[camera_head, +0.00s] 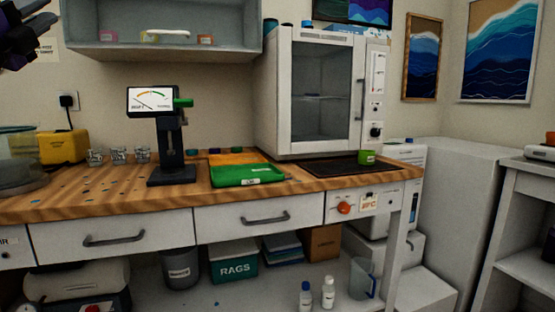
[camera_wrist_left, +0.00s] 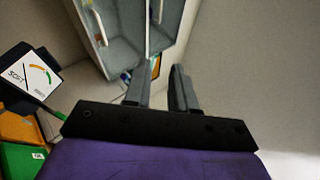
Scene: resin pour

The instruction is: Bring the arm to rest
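My left gripper (camera_wrist_left: 162,80) shows in its wrist view with its two dark fingers apart and nothing between them. In the head view, part of my left arm and gripper (camera_head: 28,32) shows at the upper left corner, raised above the bench and in front of the wall, left of the wall cabinet. It touches nothing that I can see. My right gripper is in neither view.
The wooden bench (camera_head: 110,198) holds a gauge stand (camera_head: 171,170), green tray (camera_head: 246,174), small cups (camera_head: 119,155) and a yellow box (camera_head: 62,147). A white oven (camera_head: 285,105) stands at the right. The wall cabinet (camera_head: 160,50) hangs near my left gripper.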

